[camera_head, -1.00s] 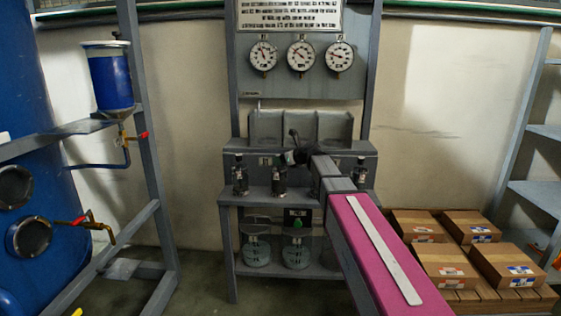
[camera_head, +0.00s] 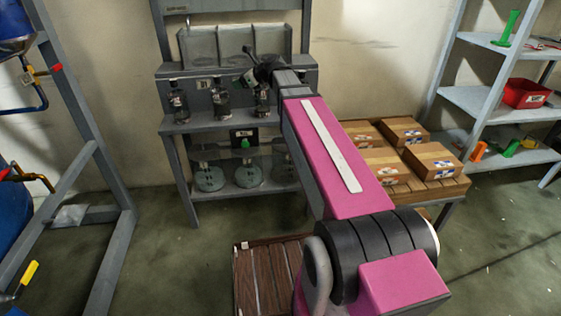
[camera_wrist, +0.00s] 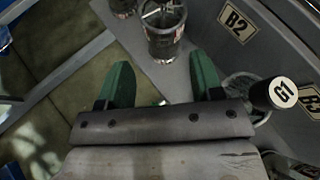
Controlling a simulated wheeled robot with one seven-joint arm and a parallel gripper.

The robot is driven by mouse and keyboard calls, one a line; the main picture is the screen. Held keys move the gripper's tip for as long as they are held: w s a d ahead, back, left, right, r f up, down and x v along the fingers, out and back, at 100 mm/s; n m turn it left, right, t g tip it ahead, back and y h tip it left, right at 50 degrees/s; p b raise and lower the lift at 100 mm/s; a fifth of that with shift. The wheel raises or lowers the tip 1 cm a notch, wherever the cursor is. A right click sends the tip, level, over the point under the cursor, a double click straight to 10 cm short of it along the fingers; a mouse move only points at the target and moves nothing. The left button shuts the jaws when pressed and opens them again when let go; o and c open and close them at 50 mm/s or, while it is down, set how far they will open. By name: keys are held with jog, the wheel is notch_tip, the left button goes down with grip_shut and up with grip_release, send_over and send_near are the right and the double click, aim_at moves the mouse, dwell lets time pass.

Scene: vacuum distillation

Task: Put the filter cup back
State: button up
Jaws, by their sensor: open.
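In the wrist view, the two green fingers of my gripper (camera_wrist: 160,85) are spread apart with nothing between them. A dark labelled canister (camera_wrist: 163,42) with a wire-like top stands on the grey shelf just beyond the fingertips. A round mesh-like piece (camera_wrist: 240,86) beside a dark handle with a white G1 cap (camera_wrist: 283,93) lies right of the right finger. It may be the filter cup, but I cannot tell. In the head view, my gripper (camera_head: 262,70) is over the rack's right part, small and dark. Three dark bottles stand on its front shelf, one here (camera_head: 221,102).
Grey bins (camera_head: 233,45) stand behind the shelf; a B2 label (camera_wrist: 235,22) marks the panel. Glass flasks (camera_head: 248,174) stand below. Boxes (camera_head: 432,160) lie on a pallet at right, shelving (camera_head: 485,100) beyond. A grey frame (camera_head: 95,180) stands at left.

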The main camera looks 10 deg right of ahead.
jog(key=s+d+f+n+g+h, duration=0.2)
jog(key=s+d+f+n+h, duration=0.1)
jog(key=s+f+n, duration=0.5)
jog(key=s+d+f+n+g+h, duration=0.3)
jog(key=s+d+f+n, duration=0.3)
jog(key=f, duration=0.7)
jog(key=s+d+f+n+g+h, duration=0.3)
jog(key=s+d+f+n+h, duration=0.1)
jog(key=s+f+n, duration=0.6)
jog(key=shift+s+d+f, duration=0.5)
jog(key=shift+s+f, duration=0.2)
jog(key=shift+s, duration=0.35)
